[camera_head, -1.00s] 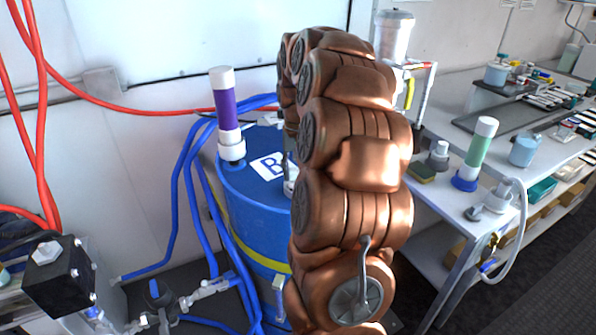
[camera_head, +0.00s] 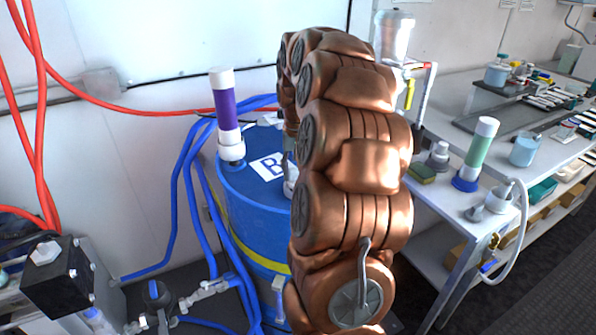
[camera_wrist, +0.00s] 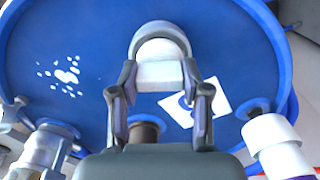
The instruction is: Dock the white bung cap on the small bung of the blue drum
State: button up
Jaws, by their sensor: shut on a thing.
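The blue drum (camera_head: 258,205) stands left of my arm in the head view. Its blue lid (camera_wrist: 90,60) fills most of the wrist view. My gripper (camera_wrist: 160,78) is shut on the white bung cap (camera_wrist: 160,72), with a fingertip at each side. The cap appears over the lid near its far rim; I cannot tell whether it touches it. The small bung is not clearly seen and may be hidden under the cap. A brown round fitting (camera_wrist: 145,132) shows between the fingers, near the palm. In the head view my arm hides most of the gripper.
A purple tube with white ends (camera_head: 226,110) stands upright on the drum's left side. A white label (camera_wrist: 195,105) lies on the lid. Blue hoses (camera_head: 190,190) run beside the drum. A bench (camera_head: 425,195) with a green tube (camera_head: 480,145) is at right.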

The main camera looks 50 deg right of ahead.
aim_at(298, 170)
jog(key=shift+f+b, duration=0.35)
jog(key=shift+f, duration=0.25)
dwell(0.3)
jog(key=o, duration=0.9)
jog(key=shift+c, duration=0.2)
jog(key=shift+r+p, duration=1.45)
jog(key=shift+r, duration=4.1)
